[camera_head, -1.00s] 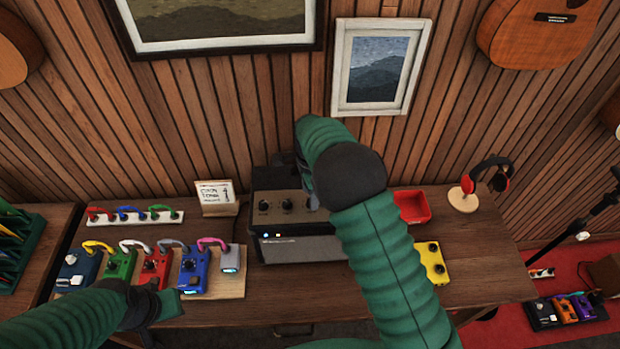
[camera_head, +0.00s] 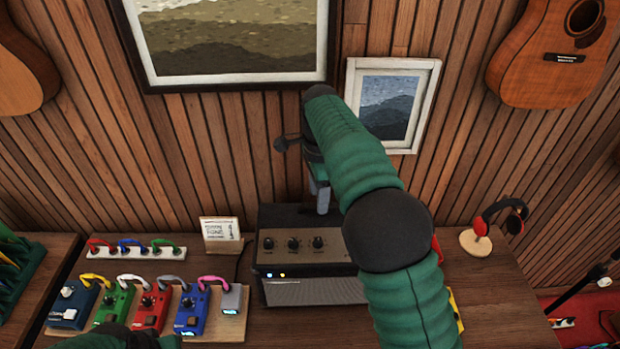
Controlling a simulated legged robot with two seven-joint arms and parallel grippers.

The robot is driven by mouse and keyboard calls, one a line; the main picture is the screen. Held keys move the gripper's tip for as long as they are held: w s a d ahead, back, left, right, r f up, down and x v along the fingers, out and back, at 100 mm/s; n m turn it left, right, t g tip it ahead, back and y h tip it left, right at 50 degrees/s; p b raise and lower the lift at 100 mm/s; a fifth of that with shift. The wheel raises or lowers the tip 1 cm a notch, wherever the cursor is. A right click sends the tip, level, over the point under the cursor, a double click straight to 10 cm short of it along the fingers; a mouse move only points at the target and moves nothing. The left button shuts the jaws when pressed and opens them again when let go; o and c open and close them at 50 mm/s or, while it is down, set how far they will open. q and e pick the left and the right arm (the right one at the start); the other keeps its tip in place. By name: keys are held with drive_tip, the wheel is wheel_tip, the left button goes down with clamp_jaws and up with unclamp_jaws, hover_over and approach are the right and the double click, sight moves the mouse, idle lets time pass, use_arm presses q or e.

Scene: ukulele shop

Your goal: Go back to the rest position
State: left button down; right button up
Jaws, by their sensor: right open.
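My right arm rises from the bottom right and bends at a black elbow joint. Its right gripper (camera_head: 320,200) hangs above the back of the black amplifier (camera_head: 310,292). The gripper is open, with nothing seen between its fingers, and its fingertips are partly hidden by the arm. It looks apart from the amplifier's knobs. Only a bit of my left arm's green sleeve shows at the bottom left edge; its gripper is out of the picture.
A pedal board (camera_head: 228,328) with several coloured pedals stands left of the amplifier. Behind it are a white strip (camera_head: 135,253) with patch cables and a small sign (camera_head: 220,235). Headphones hang on a stand (camera_head: 475,242) at right. Framed pictures and guitars hang on the wall.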

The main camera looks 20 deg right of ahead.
drive_tip(key=s+f+n+t+b, duration=0.2)
drive_tip(key=s+f+n+b, duration=0.8)
drive_tip(key=s+f+n, duration=0.8)
drive_tip(key=s+f, duration=0.4)
drive_tip(key=shift+s+f+t, duration=0.3)
drive_tip(key=shift+s, duration=0.1)
drive_tip(key=shift+d, duration=0.15)
